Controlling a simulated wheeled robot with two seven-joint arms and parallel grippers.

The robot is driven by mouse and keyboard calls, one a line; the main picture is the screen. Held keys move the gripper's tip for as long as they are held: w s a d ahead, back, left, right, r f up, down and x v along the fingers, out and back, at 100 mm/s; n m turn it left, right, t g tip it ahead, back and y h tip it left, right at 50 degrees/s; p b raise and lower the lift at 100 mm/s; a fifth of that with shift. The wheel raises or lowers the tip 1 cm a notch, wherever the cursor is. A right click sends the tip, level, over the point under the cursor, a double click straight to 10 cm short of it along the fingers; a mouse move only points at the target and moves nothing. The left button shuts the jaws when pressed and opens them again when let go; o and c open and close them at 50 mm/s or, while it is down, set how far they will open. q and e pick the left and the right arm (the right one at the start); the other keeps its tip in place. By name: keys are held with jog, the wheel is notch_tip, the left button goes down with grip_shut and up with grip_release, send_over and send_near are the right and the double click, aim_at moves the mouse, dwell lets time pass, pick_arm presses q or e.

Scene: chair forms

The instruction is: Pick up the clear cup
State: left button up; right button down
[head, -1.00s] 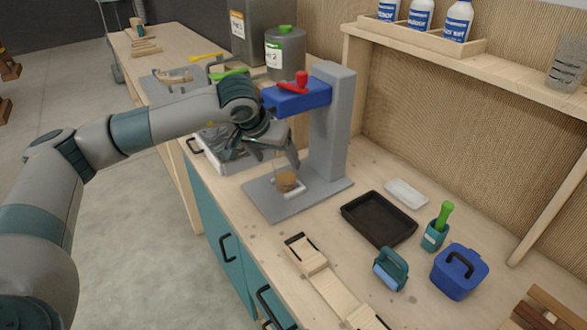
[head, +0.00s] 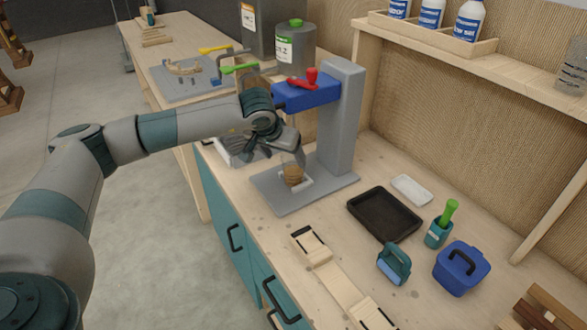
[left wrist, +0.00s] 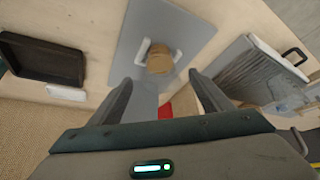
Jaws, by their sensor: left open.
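A small clear cup with brown contents (head: 293,176) stands on the grey base (head: 275,195) of a stand with a blue head (head: 308,94) and red lever. Its clear walls are hard to make out. In the left wrist view the brown contents (left wrist: 160,57) show beside a white bracket (left wrist: 142,52). My left gripper (head: 280,155) is open and empty, beside the stand's column and close above the cup. In the left wrist view its two fingers (left wrist: 160,88) point toward the cup, which lies just beyond the tips. My right gripper is not in view.
A black tray (head: 384,214), white dish (head: 412,190), teal holder with green handle (head: 440,230), teal-handled tool (head: 394,264) and blue box (head: 461,268) stand right of the stand. A wooden rail (head: 335,275) lies in front. Bottles (head: 432,14) line the shelf.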

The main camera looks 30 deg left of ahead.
aim_at(292, 169)
pick_arm(q)
jog(key=p+x, duration=0.1)
jog(key=x, duration=0.4)
jog(key=shift+f, duration=0.1)
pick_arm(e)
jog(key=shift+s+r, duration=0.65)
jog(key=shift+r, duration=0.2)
pick_arm(q)
jog(key=shift+w+f, duration=0.1)
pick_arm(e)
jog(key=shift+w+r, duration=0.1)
pick_arm(q)
jog(key=p+x, duration=0.2)
jog(key=x, duration=0.2)
jog(key=shift+w+f, duration=0.2)
jog(key=shift+f, duration=0.05)
jog(key=shift+w+f, duration=0.2)
jog(key=shift+f, duration=0.2)
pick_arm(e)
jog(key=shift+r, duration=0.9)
pick_arm(q)
jog(key=c, duration=0.8)
